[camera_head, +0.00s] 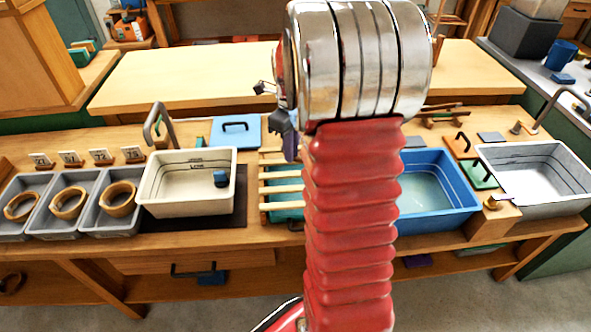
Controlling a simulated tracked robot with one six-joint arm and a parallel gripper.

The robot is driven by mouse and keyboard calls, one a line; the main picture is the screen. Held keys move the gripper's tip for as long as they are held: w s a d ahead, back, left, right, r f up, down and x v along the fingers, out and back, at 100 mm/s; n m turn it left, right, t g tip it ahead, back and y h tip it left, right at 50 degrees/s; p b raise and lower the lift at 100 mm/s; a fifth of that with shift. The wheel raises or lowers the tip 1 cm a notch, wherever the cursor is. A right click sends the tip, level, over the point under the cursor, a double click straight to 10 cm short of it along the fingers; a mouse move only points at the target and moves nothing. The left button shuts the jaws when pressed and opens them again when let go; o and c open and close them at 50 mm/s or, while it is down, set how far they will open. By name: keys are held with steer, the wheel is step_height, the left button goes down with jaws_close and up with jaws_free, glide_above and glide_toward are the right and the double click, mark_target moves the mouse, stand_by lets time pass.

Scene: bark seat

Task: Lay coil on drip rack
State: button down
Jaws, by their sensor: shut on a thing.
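My gripper (287,132) shows only in part, as small dark and purple-grey pieces at the left of my arm's big silver joint. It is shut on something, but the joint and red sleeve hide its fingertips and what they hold. The drip rack (281,189), pale wooden slats over a teal tray, stands on the bench at the middle, its right part hidden behind my arm. Tan coils lie in grey bins at the left: a left coil (21,206), a middle coil (67,203) and a right coil (118,199).
A cream basin (160,201) with a small blue block stands left of the rack, a blue basin (468,212) right of it. A grey basin (563,205) is at the far right. A curved tap (152,125) rises behind the cream basin.

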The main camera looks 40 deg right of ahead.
steer(key=shift+w+a+f, duration=0.1)
steer(key=shift+w+a, duration=0.05)
steer(key=shift+a, duration=0.05)
steer(key=shift+f, duration=0.2)
step_height(320, 180, down, 6)
steer(key=shift+r, duration=0.15)
stand_by(0.3)
steer(key=shift+f, duration=1.9)
steer(key=c, duration=1.9)
jaws_free()
steer(key=shift+o, duration=0.2)
